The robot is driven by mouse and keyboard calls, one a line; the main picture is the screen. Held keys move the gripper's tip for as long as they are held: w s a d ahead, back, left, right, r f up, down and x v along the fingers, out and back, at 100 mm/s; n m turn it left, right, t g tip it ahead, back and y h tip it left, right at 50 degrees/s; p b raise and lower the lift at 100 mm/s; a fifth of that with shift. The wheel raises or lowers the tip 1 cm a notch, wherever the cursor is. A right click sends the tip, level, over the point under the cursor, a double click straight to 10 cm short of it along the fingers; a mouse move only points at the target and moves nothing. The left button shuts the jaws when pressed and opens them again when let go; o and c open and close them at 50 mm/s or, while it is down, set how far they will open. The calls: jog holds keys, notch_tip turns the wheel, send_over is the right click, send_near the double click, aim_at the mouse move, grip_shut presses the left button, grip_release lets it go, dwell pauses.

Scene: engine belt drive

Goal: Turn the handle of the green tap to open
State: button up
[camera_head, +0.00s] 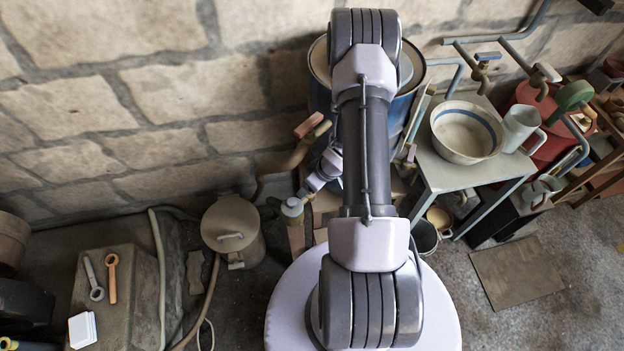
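My gripper (305,190) is small in view, left of my large arm link, at the end of a pale wrist that slants down and left. Its fingers are too small and too covered to show whether they are open or shut. Just below it is a pale green round fitting (292,207) with a dark green part on its left. I cannot tell whether the gripper touches it. I cannot tell for certain which green piece belongs to the task's tap, and no handle is clearly visible on either.
A pipe with a reddish-brown handle (310,125) rises above my gripper by the stone wall. A lidded metal can (232,228) stands left of it. A blue drum (319,88) is partly behind my arm. A metal table (437,166) holds a bowl (466,133) and jug (519,128).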

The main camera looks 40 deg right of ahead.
dwell(0.4)
jog(key=o, duration=1.4)
jog(key=shift+c, duration=0.2)
jog(key=shift+r, duration=0.1)
jog(key=p+v, duration=0.7)
jog(key=v, duration=1)
jog(key=shift+d+p, duration=0.15)
jog(key=shift+p, duration=0.15)
jog(key=shift+s, duration=0.1)
